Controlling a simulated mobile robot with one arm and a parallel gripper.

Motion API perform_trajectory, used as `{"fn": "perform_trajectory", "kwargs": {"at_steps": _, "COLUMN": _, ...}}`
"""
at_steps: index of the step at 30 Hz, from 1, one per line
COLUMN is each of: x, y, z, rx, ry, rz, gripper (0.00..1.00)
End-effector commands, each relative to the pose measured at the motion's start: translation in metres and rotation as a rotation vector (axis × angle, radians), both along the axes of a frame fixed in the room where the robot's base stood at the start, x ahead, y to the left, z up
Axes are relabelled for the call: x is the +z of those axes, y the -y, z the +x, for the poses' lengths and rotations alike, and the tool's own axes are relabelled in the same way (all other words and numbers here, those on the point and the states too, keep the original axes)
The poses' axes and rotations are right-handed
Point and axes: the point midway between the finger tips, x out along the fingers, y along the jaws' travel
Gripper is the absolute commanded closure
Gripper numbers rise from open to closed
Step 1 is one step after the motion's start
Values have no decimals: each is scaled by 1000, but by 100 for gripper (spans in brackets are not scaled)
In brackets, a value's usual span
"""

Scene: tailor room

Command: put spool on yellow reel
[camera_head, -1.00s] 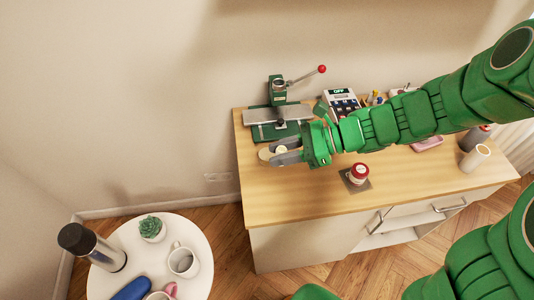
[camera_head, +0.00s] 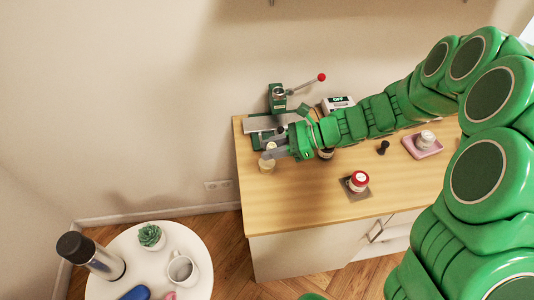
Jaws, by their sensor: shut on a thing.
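My gripper (camera_head: 271,152) is at the left end of the wooden cabinet top, its grey fingers pointing left. It is shut on a small pale spool (camera_head: 270,146), seen between the fingertips and partly hidden by them. A pale yellow reel (camera_head: 266,165) stands on the cabinet top just below the fingertips in the picture. The spool appears right above the reel; I cannot tell whether they touch.
A red-topped white spool (camera_head: 358,180) sits on a dark square at the cabinet's front. A green press (camera_head: 278,100) with a red-knobbed lever stands behind my gripper. A pink tray (camera_head: 423,147) holds a white item at right. A white round table (camera_head: 203,240) stands at lower left.

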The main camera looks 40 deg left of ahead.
Motion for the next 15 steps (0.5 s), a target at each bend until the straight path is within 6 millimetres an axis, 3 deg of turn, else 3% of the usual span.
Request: {"fn": "perform_trajectory", "kwargs": {"at_steps": 15, "x": -48, "y": -32, "z": 26, "rx": 0, "ry": -1, "rz": -2, "gripper": 99}}
